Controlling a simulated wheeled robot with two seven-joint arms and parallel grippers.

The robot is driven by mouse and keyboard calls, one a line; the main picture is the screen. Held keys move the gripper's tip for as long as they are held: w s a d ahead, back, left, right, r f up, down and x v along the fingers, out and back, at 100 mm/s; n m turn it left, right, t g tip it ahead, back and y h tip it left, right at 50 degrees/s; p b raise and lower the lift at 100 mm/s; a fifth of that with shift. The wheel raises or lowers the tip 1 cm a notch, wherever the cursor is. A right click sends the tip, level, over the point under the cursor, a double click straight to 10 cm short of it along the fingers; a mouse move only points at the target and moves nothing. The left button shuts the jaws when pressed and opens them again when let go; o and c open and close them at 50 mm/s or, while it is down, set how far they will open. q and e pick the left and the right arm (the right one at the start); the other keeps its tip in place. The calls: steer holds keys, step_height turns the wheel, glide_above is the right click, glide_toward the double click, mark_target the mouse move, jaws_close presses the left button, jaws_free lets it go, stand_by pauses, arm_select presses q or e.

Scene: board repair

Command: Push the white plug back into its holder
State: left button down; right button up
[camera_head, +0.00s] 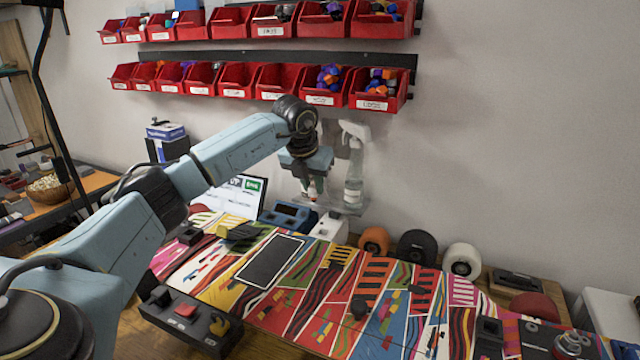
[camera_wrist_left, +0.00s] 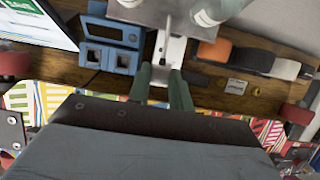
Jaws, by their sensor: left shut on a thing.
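My left gripper (camera_head: 312,190) is at the back of the bench, over the gap between the blue device and the grey-white stand. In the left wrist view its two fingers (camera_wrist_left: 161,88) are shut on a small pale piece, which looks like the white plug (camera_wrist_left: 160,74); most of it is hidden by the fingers. A white block (camera_head: 328,228), seemingly the holder, stands just below the gripper; it also shows beyond the fingertips in the left wrist view (camera_wrist_left: 174,52). I cannot tell how far the plug sits in it. My right gripper is not in view.
A blue device (camera_head: 288,215) stands close left of the white block. A grey-white stand (camera_head: 353,185) is close right and behind. Orange, black and white wheels (camera_head: 417,248) line the bench back. A patterned board (camera_head: 320,290) fills the front. Red bins (camera_head: 238,78) hang on the wall.

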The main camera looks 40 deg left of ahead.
arm_select(q)
steer(key=s+a+p, duration=0.1)
steer(key=s+a, duration=0.1)
steer(key=a, duration=0.4)
steer(key=shift+s+a, duration=0.15)
steer(key=shift+s, duration=0.05)
stand_by(0.4)
steer(key=shift+f+b, duration=1.3)
steer(key=shift+f, duration=1.55)
steer(key=shift+f, duration=0.7)
steer(key=shift+f, duration=0.4)
stand_by(0.4)
steer(key=shift+f+p, duration=0.1)
steer(key=shift+p, duration=0.3)
steer(key=shift+f, duration=0.55)
stand_by(0.9)
